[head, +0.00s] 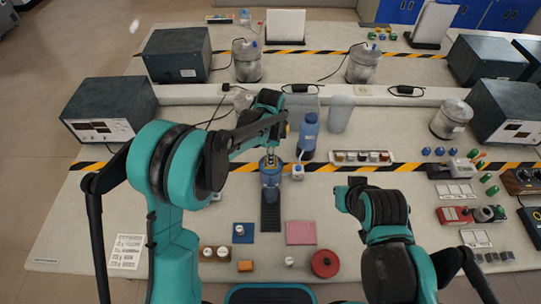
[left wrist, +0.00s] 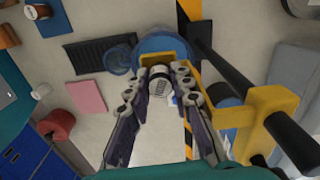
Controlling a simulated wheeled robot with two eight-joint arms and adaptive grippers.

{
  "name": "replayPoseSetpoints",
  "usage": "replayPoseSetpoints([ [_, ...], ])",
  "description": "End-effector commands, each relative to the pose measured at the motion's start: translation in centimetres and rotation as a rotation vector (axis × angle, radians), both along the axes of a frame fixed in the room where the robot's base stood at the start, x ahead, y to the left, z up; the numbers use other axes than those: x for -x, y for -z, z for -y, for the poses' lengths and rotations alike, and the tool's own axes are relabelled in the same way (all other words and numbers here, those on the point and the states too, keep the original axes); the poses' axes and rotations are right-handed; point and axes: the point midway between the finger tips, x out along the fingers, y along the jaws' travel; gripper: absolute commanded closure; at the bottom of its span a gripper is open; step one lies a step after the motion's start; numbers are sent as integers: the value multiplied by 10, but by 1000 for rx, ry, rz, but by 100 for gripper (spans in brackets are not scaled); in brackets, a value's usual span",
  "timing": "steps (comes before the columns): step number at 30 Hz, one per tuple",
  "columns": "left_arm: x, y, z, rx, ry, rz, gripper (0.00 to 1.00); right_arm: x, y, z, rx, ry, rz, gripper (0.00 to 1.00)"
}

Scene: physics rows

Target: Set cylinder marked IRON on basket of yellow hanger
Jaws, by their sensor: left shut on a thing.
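My left gripper (head: 270,150) is shut on a small grey cylinder. The left wrist view shows this cylinder (left wrist: 160,80) between the fingertips (left wrist: 158,82), with a dark label too small to read surely. A blue round basket (head: 270,181) stands below the gripper in the head view. In the left wrist view its blue rim (left wrist: 160,42) is just beyond the cylinder; I cannot tell whether they touch. A yellow frame (left wrist: 250,112) with black bars is beside the fingers; whether it is the hanger is unclear. My right gripper (head: 357,184) is away to the right, its fingers unclear.
A blue bottle (head: 308,136) and a small white block (head: 298,172) stand close right of the left gripper. A black mat (head: 270,217), a pink mat (head: 300,232) and a red roll (head: 324,263) lie nearer. A tray of small jars (head: 361,157) is farther right.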

Motion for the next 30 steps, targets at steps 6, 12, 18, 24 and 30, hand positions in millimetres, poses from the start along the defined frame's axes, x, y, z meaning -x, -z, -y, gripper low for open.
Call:
replayPoseSetpoints([
  [6,0,0,0,0,0,0,100,0,0,0,0,0,0,100],
  [12,0,2,0,0,0,0,100,0,2,0,0,0,0,100],
  [18,0,5,0,0,0,0,100,0,4,0,0,0,0,100],
  [24,0,6,0,0,0,0,55,0,5,0,0,0,0,100],
  [30,-1,6,0,0,-1,3,54,0,5,0,0,0,0,100],
])
